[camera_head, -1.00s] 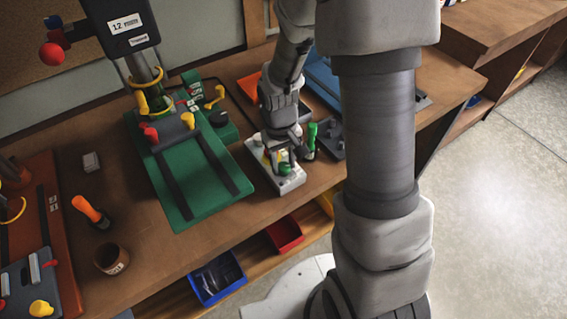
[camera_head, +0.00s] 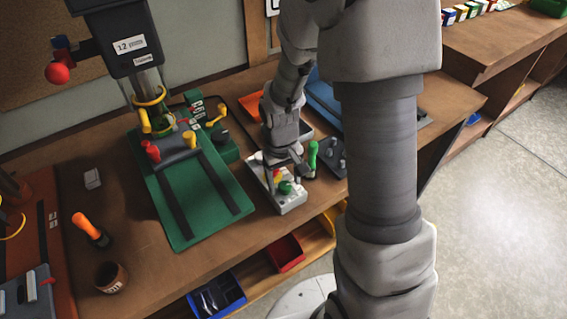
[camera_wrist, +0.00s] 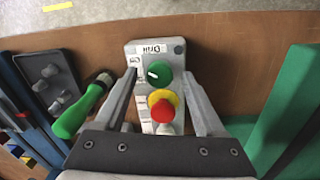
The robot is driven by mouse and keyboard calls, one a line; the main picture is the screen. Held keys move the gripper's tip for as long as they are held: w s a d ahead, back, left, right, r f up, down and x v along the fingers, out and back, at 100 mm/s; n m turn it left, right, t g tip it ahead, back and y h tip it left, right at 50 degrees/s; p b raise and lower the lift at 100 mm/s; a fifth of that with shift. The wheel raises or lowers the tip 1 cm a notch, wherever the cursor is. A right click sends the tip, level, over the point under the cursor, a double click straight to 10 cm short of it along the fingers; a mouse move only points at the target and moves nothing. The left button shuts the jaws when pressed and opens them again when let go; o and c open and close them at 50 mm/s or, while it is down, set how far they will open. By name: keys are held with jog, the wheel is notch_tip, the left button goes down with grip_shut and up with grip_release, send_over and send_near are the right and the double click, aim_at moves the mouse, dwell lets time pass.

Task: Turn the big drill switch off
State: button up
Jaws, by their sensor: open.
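A light grey switch box (camera_head: 289,203) sits near the front edge of the bench. In the wrist view the box (camera_wrist: 146,48) carries a round green knob (camera_wrist: 159,73) with a pale mark on its left side, and a red button on a yellow collar (camera_wrist: 163,106). My gripper (camera_wrist: 160,82) is open above the box, one finger on each side of the green knob; contact is not clear. In the head view my gripper (camera_head: 283,168) hides part of the box. The big drill (camera_head: 124,46) has a green base plate (camera_head: 197,190) left of the box.
A green-handled tool (camera_wrist: 80,108) lies close beside the box, with a dark knobbed plate (camera_wrist: 47,80) beyond it.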

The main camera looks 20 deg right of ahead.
aim_at(282, 186)
notch_tip(282, 186, up, 17)
jog(key=shift+a+p, duration=0.4)
jog(key=shift+s, duration=0.1)
jog(key=s+r+t, duration=0.2)
jog(key=s+r, duration=0.2)
jog(key=s, duration=0.3)
jog(key=s+d+r+m+t, duration=0.1)
jog(key=s+r+t, duration=0.2)
jog(key=s+r, duration=0.2)
jog(key=shift+s+d+m+t+y, duration=0.15)
jog(key=shift+s+m+t+y, duration=0.15)
jog(key=shift+s, duration=0.75)
